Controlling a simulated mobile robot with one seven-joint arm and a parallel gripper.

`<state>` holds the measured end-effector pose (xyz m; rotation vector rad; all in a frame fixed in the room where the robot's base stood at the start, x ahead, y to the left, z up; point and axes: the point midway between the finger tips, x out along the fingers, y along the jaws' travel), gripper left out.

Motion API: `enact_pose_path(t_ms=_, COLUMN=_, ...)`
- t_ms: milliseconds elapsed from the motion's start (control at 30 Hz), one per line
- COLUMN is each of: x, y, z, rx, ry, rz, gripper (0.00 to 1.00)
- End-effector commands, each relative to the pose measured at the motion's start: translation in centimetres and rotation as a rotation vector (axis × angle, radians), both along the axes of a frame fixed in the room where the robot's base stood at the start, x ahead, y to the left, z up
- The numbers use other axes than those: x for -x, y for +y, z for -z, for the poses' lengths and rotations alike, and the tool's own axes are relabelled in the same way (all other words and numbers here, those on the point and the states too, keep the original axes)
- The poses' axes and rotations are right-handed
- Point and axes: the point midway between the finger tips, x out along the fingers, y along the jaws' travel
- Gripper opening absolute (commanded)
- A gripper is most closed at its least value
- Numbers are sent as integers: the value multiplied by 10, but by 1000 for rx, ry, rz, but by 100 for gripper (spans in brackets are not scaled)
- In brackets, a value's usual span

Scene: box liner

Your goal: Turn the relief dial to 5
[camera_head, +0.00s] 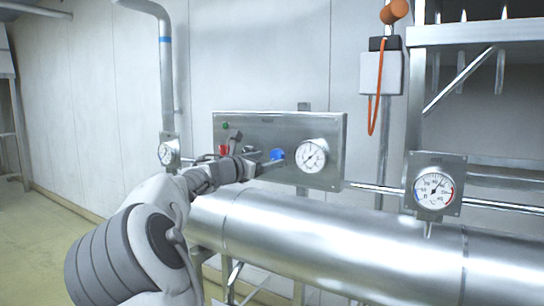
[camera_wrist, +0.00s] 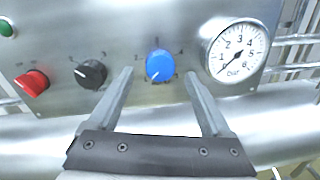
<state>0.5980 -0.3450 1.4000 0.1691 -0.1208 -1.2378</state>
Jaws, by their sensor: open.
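A blue dial (camera_wrist: 159,66) sits on the steel control panel (camera_wrist: 120,45), with small scale marks around it that are too small to read surely. A pale pointer mark seems to lie at its lower left. My gripper (camera_wrist: 158,75) is open, with one finger on each side of the blue dial. A gap shows between each finger and the dial, and I cannot tell any contact. In the head view the blue dial (camera_head: 277,154) shows just beyond my gripper (camera_head: 268,164). No label naming the relief dial is legible.
Left of the blue dial are a black knob (camera_wrist: 91,73), a red knob (camera_wrist: 32,83) and a green button (camera_wrist: 7,28). A bar gauge (camera_wrist: 236,51) is at its right. A large steel pipe (camera_head: 340,240) runs below the panel. Another gauge (camera_head: 435,190) stands farther right.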

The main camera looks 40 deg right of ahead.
Motion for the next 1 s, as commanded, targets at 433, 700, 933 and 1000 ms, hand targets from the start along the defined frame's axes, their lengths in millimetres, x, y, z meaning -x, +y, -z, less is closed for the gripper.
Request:
enact_pose_path(t_ms=433, x=-10, y=-28, z=0, rx=0, ry=-1, rz=-1, gripper=83)
enact_pose_path(t_ms=700, x=-10, y=-28, z=0, rx=0, ry=-1, rz=-1, gripper=70)
enact_pose_path(t_ms=933, x=-9, y=-28, z=0, rx=0, ry=-1, rz=0, gripper=29)
enact_pose_path(t_ms=1000, x=-9, y=-28, z=0, rx=0, ry=-1, rz=0, gripper=16)
